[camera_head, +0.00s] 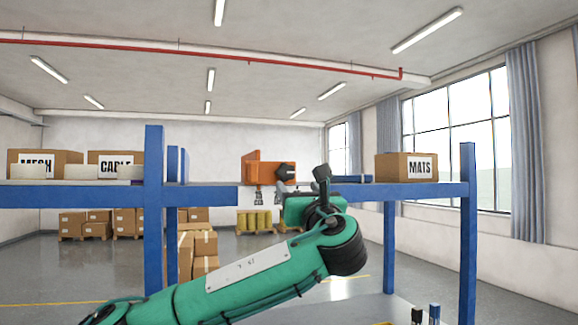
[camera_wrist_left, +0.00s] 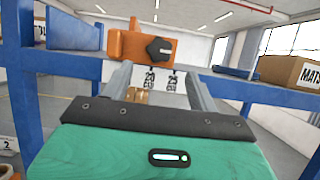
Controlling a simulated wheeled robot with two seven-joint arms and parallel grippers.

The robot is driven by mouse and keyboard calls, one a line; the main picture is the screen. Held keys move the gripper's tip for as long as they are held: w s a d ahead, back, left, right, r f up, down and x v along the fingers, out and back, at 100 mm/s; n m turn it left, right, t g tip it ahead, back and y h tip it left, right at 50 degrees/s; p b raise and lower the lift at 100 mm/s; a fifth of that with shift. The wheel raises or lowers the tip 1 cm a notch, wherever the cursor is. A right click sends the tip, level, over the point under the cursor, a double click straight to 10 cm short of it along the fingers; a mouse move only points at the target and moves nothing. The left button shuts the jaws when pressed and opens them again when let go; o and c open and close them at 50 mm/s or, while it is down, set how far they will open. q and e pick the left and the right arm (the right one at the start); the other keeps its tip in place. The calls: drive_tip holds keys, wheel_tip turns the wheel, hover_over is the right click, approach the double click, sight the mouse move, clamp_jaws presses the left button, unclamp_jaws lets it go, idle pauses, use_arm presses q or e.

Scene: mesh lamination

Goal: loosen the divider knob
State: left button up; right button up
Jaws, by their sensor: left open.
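The divider knob (camera_head: 285,172) is black and sits on the front of an orange divider (camera_head: 251,168) on the blue shelf. In the left wrist view the knob (camera_wrist_left: 160,50) shows on the right part of the orange divider (camera_wrist_left: 126,45), beyond the fingertips. My left gripper (camera_head: 284,188) is in front of the shelf, just below the knob in the head view. Its two grey fingers (camera_wrist_left: 155,72) are apart with nothing held between them, and the knob appears just above the gap. The distance to the knob is hard to tell. My right gripper is out of view.
The blue shelf beam (camera_head: 90,195) runs across, with a blue post (camera_head: 154,230) at left. Boxes marked MESH (camera_head: 68,158), CABLE and MATS (camera_head: 392,167) stand on the shelf. A white label hangs under the divider. Stacked cartons (camera_head: 196,250) stand beyond.

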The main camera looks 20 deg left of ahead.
sight(287, 173)
use_arm(q)
drive_tip(key=p+x, duration=0.4)
drive_tip(key=x, duration=0.4)
drive_tip(key=shift+w+a+r+p, duration=0.1)
drive_tip(key=shift+w+r+p, duration=0.05)
drive_tip(key=shift+p, duration=0.2)
drive_tip(key=shift+w+a+r, duration=0.1)
drive_tip(key=shift+w+a, duration=0.2)
drive_tip(key=shift+w, duration=0.15)
drive_tip(key=c, duration=1)
